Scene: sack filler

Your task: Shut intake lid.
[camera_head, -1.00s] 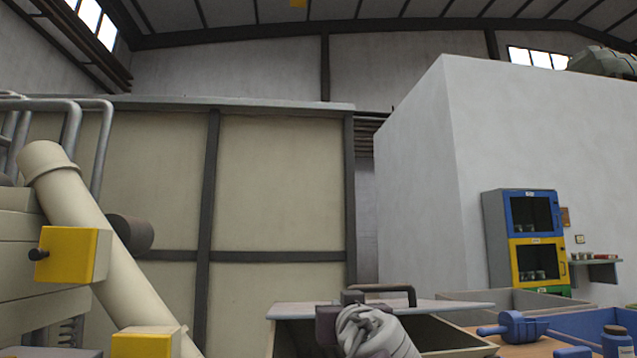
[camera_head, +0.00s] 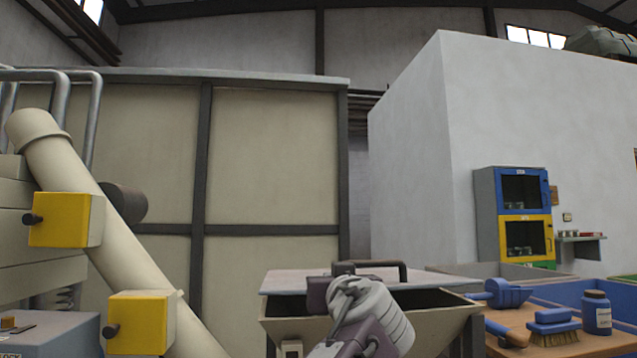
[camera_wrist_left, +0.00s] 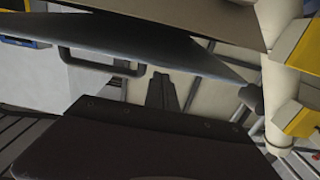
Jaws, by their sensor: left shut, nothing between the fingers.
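In the head view the intake lid (camera_head: 295,282), a flat grey plate with a dark bar handle (camera_head: 372,265), lies over the beige intake hopper (camera_head: 435,325). A dark gap shows between the lid and the hopper rim, so the lid is not flush. My left gripper (camera_head: 335,290), in purple-grey and white, is at the lid's near side, in front of the handle. It is shut and empty; its contact with the lid cannot be told. The wrist view shows the lid (camera_wrist_left: 185,60) and handle (camera_wrist_left: 95,68) past the dark fingers (camera_wrist_left: 162,92). My right gripper is not in view.
A beige slanted pipe (camera_head: 110,230) and yellow boxes (camera_head: 67,220) stand at the left. At the right, a wooden table (camera_head: 545,345) holds a blue scoop (camera_head: 497,293), a brush (camera_head: 552,325) and a blue jar (camera_head: 597,313). Blue and yellow cabinets (camera_head: 523,210) stand behind.

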